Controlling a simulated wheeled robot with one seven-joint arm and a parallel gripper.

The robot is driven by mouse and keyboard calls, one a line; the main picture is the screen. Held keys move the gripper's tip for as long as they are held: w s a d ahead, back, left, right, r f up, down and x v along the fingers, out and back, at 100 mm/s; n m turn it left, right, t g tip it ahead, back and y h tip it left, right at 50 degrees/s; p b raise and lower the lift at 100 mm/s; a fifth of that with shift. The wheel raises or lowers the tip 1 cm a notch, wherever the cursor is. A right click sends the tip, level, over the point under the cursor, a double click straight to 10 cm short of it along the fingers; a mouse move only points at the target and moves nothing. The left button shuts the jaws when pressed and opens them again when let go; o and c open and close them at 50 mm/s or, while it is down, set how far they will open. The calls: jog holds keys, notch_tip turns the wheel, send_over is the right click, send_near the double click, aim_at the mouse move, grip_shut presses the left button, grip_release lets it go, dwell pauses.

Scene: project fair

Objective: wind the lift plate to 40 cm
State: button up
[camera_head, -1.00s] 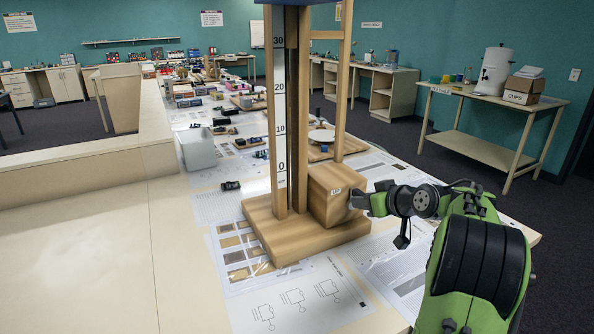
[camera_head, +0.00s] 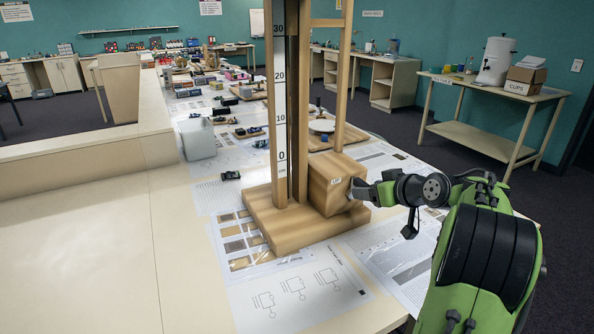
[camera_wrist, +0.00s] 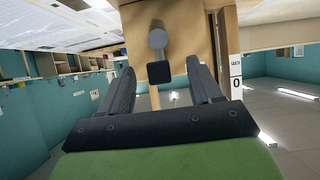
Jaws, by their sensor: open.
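The wooden lift tower (camera_head: 268,222) stands on the table with a vertical scale (camera_head: 281,100) marked 0 to 30 in view; its top is cut off. I cannot make out the lift plate. A wooden box (camera_head: 330,184) sits on the tower's base, at the right of the posts. My gripper (camera_head: 358,189) is at the box's right side. In the wrist view, a crank with a grey hub (camera_wrist: 157,39) and a black square knob (camera_wrist: 159,72) is on the wooden face. My gripper (camera_wrist: 160,66) is open, its fingers on either side of the knob, with gaps showing.
Printed sheets (camera_head: 296,292) lie around the base. A white bin (camera_head: 197,138) stands at the left, and a board with a white disc (camera_head: 321,126) is behind the tower. A side table (camera_head: 490,88) with a white urn is at the right.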

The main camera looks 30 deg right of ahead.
jog(key=v, duration=0.6)
jog(key=shift+p, duration=0.3)
jog(key=s+a+r+g+p, duration=0.1)
jog(key=s+a+r+p, duration=0.1)
jog(key=a, duration=0.6)
jog(key=s+a+r+g+p, duration=0.2)
jog(key=s+a, duration=0.1)
jog(key=a, duration=0.6)
jog(key=s+a+r+g+p, duration=0.1)
jog(key=s+a+r+p, duration=0.15)
jog(key=a, duration=0.55)
jog(key=s+a+f+g+p, duration=0.1)
jog(key=s+a+f, duration=0.1)
jog(key=s, duration=0.5)
jog(key=s+a+f+g+p, duration=0.1)
jog(key=s+a+p, duration=0.1)
jog(key=s, duration=0.5)
jog(key=shift+s+a+f+g, duration=0.3)
jog(key=shift+a+f, duration=0.05)
